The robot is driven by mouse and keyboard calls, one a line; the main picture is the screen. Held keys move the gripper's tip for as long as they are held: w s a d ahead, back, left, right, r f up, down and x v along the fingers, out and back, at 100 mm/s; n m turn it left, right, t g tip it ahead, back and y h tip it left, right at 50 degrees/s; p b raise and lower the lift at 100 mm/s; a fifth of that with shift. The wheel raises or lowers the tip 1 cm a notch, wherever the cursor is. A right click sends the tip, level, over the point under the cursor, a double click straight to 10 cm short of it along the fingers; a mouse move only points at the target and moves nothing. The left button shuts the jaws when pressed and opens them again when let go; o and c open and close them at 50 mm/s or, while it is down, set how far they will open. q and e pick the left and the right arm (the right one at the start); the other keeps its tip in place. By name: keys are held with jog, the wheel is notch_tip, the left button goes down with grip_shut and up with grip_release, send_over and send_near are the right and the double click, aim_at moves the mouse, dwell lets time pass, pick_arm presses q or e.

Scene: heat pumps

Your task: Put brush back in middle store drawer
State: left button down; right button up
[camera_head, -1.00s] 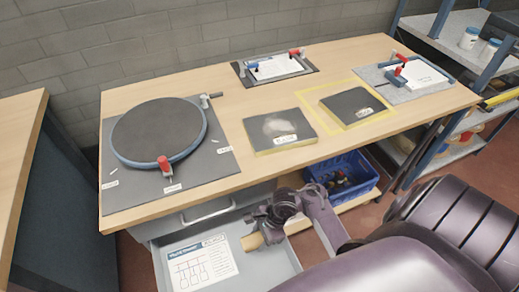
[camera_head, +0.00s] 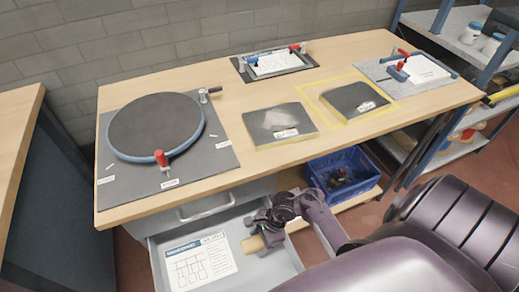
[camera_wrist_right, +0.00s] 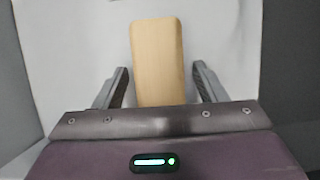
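The brush shows as a light wooden block (camera_wrist_right: 157,60) in the right wrist view, and its end (camera_head: 252,244) shows in the head view over the open drawer (camera_head: 284,263). My right gripper (camera_wrist_right: 160,88) is open, with one finger on each side of the block and a gap on both sides. In the head view my right gripper (camera_head: 262,228) is inside the drawer area and hides part of the brush. The brush appears to be at the drawer floor; exact contact is hard to tell. My left gripper is out of view.
A printed diagram sheet (camera_head: 198,262) lies in the drawer's left part. The workbench (camera_head: 225,110) above holds a round dark plate (camera_head: 155,128) and several pads and clamps. A blue crate (camera_head: 343,172) stands on a lower shelf right of the drawer.

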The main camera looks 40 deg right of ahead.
jog(key=shift+r, duration=0.15)
jog(key=p+v, duration=0.7)
jog(key=v, duration=0.4)
jog(key=shift+d+r, duration=0.25)
jog(key=shift+r, duration=0.15)
jog(key=shift+s, duration=0.1)
